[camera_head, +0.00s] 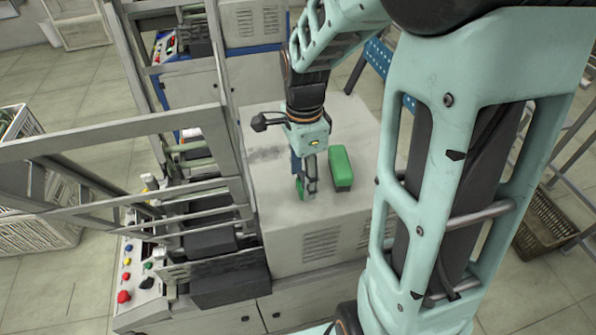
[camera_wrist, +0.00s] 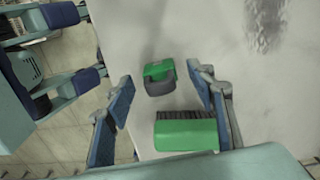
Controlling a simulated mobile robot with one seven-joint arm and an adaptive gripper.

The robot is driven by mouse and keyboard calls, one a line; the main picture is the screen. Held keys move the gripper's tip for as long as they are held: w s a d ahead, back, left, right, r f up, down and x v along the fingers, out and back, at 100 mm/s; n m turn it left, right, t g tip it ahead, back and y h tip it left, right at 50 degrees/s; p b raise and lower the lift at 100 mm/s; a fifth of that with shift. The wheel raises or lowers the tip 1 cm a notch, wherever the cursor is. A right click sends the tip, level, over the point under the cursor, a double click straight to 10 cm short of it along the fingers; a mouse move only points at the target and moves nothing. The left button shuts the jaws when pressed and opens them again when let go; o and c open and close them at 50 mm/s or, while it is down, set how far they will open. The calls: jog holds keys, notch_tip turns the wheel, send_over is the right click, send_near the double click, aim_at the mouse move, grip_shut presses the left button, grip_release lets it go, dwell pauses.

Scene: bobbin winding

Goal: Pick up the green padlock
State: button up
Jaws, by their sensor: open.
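The green padlock (camera_wrist: 159,70), a small green body with a dark grey shackle, lies on the pale cabinet top. In the wrist view it appears between my fingertips, with clear gaps on both sides. In the head view only a small green part of the padlock (camera_head: 299,185) shows beside my fingers, which partly hide it. My gripper (camera_head: 306,188) is open and points down at the cabinet top. Its blue-padded fingers also show in the wrist view (camera_wrist: 160,76). I cannot tell the exact height of the fingertips above the top.
A larger green block with dark bristles, like a brush (camera_wrist: 186,135), lies close to my gripper; it also shows in the head view (camera_head: 341,168). A machine frame and control panel (camera_head: 133,270) stand left of the cabinet top (camera_head: 285,228). The top's front is clear.

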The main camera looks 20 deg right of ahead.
jog(key=shift+c, duration=0.2)
jog(key=c, duration=1.2)
